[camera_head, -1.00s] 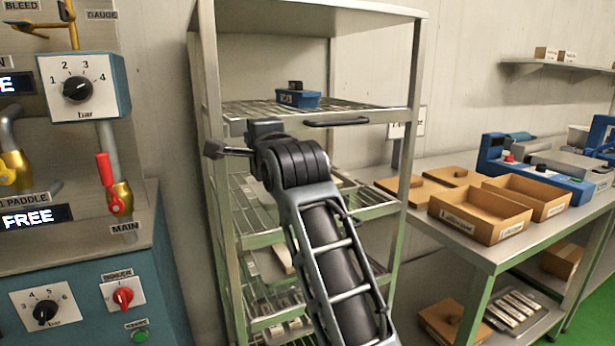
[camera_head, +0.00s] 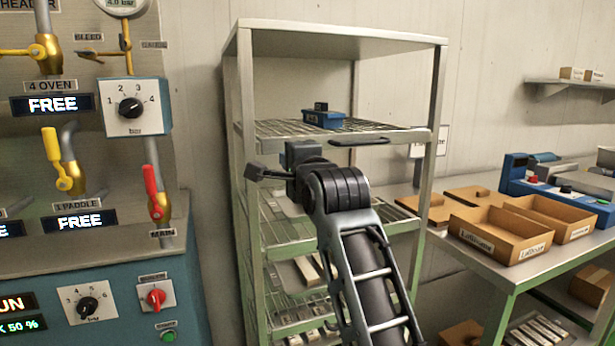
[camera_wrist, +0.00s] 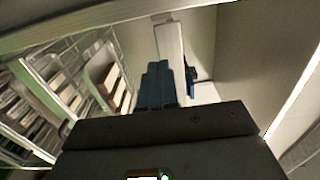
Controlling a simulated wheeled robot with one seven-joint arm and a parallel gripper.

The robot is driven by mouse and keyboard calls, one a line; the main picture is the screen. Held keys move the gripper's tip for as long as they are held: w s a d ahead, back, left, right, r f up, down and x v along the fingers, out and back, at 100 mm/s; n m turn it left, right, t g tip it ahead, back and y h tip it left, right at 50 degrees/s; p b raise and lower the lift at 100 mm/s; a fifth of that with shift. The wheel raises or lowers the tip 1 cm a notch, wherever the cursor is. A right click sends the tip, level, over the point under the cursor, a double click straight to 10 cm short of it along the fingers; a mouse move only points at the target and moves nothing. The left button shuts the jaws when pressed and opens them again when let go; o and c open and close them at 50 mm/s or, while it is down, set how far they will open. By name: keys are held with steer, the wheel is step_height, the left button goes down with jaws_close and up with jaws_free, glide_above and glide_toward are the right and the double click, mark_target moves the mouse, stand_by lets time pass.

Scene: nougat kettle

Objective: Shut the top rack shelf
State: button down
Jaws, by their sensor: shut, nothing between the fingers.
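The top rack shelf (camera_head: 285,130) is a wire shelf in the tall metal rack, with a dark handle (camera_head: 360,141) along its front edge. A small blue box (camera_head: 323,119) sits on it. The front edge appears close to the front posts; I cannot tell exactly how far out it sits. My gripper (camera_head: 252,172) is shut and empty, pointing left, just below and in front of the shelf's front edge, left of the handle. I cannot tell whether it touches the shelf. In the wrist view, the dark gripper body covers the lower middle.
Lower wire shelves (camera_head: 290,235) hold several pale items. A control panel (camera_head: 85,270) with valves and knobs stands close on the left. A steel table (camera_head: 510,280) with cardboard trays (camera_head: 500,235) stands right of the rack.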

steer(key=b+v, duration=0.1)
steer(key=v, duration=0.8)
steer(key=s+d+f+n+h, duration=0.1)
steer(key=s+d+f+n, duration=0.1)
steer(key=s+d+f, duration=0.45)
steer(key=s+d+f+n+g+h, duration=0.1)
steer(key=s+d+f+n, duration=0.2)
steer(key=s+f, duration=0.7)
steer(key=s+d+f+n+h, duration=0.15)
steer(key=s+d+f, duration=0.3)
steer(key=f, duration=0.75)
steer(key=s+d+f+n, duration=0.2)
steer(key=s, duration=0.6)
steer(key=s+d+f+n, duration=0.1)
steer(key=s+d+n, duration=0.1)
steer(key=s, duration=0.7)
steer(key=s+r+n+h, duration=0.1)
steer(key=s+r+n, duration=0.1)
steer(key=s, duration=0.5)
steer(key=s+d+r+n+g+h, duration=0.1)
steer(key=s+r+n, duration=0.1)
steer(key=s, duration=0.6)
steer(key=shift+d, duration=0.3)
